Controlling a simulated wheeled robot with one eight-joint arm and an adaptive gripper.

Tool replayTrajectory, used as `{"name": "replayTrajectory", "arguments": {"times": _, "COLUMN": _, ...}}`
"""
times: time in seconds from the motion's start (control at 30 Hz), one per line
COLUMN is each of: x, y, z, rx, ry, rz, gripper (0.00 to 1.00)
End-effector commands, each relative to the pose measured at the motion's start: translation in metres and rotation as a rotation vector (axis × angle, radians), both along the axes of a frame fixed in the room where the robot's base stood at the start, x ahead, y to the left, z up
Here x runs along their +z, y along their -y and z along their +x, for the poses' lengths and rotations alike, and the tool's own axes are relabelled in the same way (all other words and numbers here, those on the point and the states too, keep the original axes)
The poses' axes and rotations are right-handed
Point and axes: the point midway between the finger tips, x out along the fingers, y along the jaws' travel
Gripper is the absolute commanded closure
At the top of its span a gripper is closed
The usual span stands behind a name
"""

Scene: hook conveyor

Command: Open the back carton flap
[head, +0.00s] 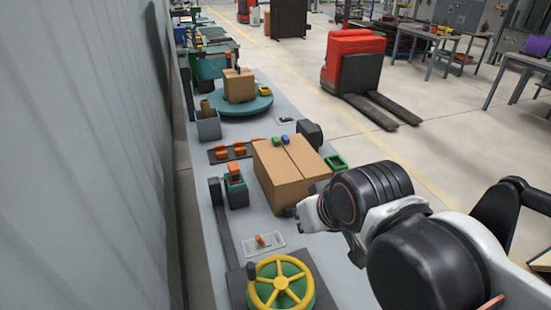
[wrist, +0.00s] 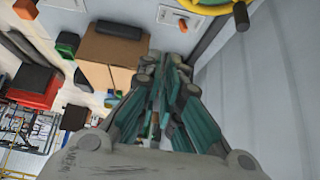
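The large brown carton (head: 280,178) stands on the grey bench in the head view. Its top looks closed, with a seam between two panels. A small green piece (head: 276,141) and a blue piece (head: 285,139) sit at its far top edge. I cannot tell the back flap apart from the other panels. My gripper (head: 299,220) is low beside the carton's near right corner, partly hidden by my wrist. In the wrist view my gripper (wrist: 164,66) has its teal fingers drawn together, with nothing seen between them. The carton (wrist: 107,48) shows beyond and left of the fingertips.
A yellow handwheel (head: 280,283) and an orange switch plate (head: 263,244) are on the near bench. A smaller box (head: 239,86) stands on a teal turntable (head: 248,106) farther back. A wall runs along the left. A red pallet truck (head: 354,66) stands on the open floor.

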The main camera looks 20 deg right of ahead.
Motion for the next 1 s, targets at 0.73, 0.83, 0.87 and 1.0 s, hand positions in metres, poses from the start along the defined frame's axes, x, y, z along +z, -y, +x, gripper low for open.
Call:
{"name": "replayTrajectory", "arguments": {"times": 0.73, "x": 0.127, "y": 0.022, "z": 0.172, "rx": -0.475, "ry": -0.204, "rz": 0.249, "gripper": 0.47}}
{"name": "replayTrajectory", "arguments": {"times": 0.83, "x": 0.135, "y": 0.027, "z": 0.202, "rx": -0.557, "ry": -0.235, "rz": 0.282, "gripper": 0.47}}
{"name": "replayTrajectory", "arguments": {"times": 0.87, "x": 0.137, "y": 0.029, "z": 0.211, "rx": -0.582, "ry": -0.245, "rz": 0.290, "gripper": 0.47}}
{"name": "replayTrajectory", "arguments": {"times": 1.0, "x": 0.142, "y": 0.037, "z": 0.254, "rx": -0.700, "ry": -0.285, "rz": 0.332, "gripper": 0.47}}
